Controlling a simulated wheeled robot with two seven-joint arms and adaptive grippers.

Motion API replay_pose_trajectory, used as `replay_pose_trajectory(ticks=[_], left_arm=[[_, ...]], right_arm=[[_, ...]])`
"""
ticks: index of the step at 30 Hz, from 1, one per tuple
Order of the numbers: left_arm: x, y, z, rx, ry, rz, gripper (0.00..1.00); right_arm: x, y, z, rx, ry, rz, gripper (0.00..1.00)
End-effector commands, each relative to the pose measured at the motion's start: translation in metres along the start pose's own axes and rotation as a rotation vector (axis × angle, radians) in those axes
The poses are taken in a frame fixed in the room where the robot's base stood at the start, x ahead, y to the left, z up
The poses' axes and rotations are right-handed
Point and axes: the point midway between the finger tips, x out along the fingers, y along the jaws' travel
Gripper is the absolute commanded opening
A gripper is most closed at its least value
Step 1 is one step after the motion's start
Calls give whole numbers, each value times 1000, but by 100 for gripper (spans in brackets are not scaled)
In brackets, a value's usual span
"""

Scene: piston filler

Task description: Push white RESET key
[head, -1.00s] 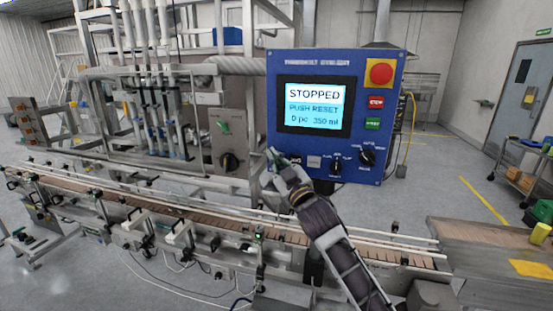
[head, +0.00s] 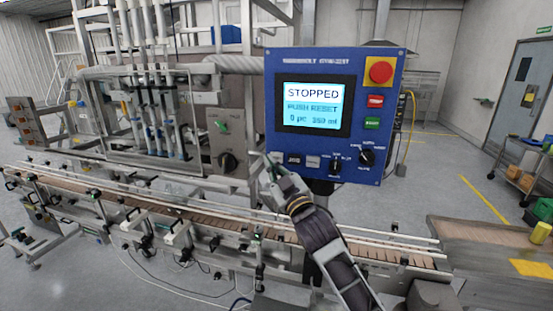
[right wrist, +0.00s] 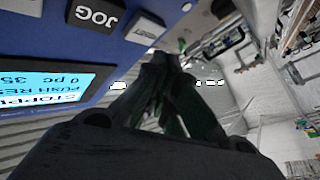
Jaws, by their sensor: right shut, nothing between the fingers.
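The blue control panel (head: 393,130) has a row of keys along its lower edge. A white key (right wrist: 146,27) sits beside the black JOG key (right wrist: 96,13) in the right wrist view; I cannot read its label. In the head view the JOG key (head: 294,159) has a pale grey key (head: 313,162) to its right. My right gripper (head: 271,163) is shut and empty at the panel's lower left corner. Its fingertips (right wrist: 172,60) show near the white key; I cannot tell whether they touch. The screen (head: 312,106) reads STOPPED, PUSH RESET. My left gripper is out of view.
A red knob (head: 379,72), a red key (head: 375,101) and a green key (head: 372,123) are on the panel's right side. Black rotary knobs (head: 367,157) sit low on the right. The conveyor (head: 160,203) runs below, and filler machinery (head: 160,110) stands at left.

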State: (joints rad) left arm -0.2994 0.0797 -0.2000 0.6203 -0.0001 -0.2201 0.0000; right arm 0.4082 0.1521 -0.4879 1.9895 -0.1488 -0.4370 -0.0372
Motion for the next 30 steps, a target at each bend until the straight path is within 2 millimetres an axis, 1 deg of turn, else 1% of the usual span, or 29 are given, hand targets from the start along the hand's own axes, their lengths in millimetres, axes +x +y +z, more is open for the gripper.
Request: replay_pose_trajectory(ticks=[11, 30], left_arm=[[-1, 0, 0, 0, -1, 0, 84], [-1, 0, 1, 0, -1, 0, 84]], right_arm=[[-14, -10, -12, 2, 3, 0, 0], [-14, -10, -12, 2, 4, 0, 0]])
